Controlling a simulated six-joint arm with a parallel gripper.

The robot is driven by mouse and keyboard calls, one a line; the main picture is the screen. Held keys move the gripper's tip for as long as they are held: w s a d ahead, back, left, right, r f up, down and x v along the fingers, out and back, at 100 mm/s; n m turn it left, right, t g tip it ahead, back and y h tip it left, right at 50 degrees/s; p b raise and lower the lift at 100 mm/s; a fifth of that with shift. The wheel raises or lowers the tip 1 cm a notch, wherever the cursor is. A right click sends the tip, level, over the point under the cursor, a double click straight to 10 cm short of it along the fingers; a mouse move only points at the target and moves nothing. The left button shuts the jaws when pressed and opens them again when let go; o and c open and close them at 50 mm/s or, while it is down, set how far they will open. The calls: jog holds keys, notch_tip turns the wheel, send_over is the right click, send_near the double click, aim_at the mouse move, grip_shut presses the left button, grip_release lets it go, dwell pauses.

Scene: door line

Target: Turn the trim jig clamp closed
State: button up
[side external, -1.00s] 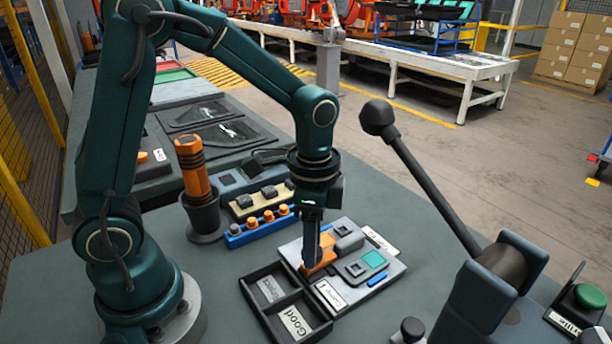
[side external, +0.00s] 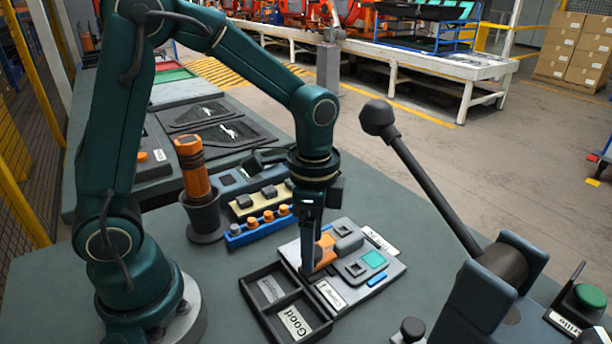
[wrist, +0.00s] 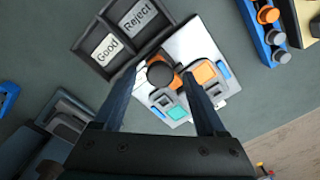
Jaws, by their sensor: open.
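The trim jig is a pale plate (side external: 388,270) with an orange part (side external: 325,248), grey blocks and a teal square, and a label (side external: 331,294) that seems to read "Clamp 1". My gripper (side external: 308,268) points down over the plate's left side, by the orange part. In the wrist view my gripper (wrist: 162,76) is open, with its two fingers apart. A dark round knob (wrist: 160,74), which looks like the clamp's, shows between the fingertips, with orange beside it. I cannot tell whether either finger touches it. A finger hides part of the clamp in the side view.
A black two-bin tray (side external: 262,318) marked Good and Reject stands against the plate's left side. Behind are a blue rack (side external: 257,233) with orange knobs and an orange-handled tool (side external: 193,168) in a holder. A long ball-ended lever (side external: 430,190) rises at right, near a green button (side external: 589,296).

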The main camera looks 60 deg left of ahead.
jog(key=shift+r, duration=2.5)
jog(key=shift+r, duration=0.1)
jog(key=s+a+r+n+t, duration=0.1)
jog(key=s+r+n+t, duration=0.3)
jog(key=s+n, duration=0.4)
jog(key=shift+s+a+n+t, duration=0.25)
jog(key=shift+s+n+t, duration=0.1)
jog(key=shift+n+t, duration=0.35)
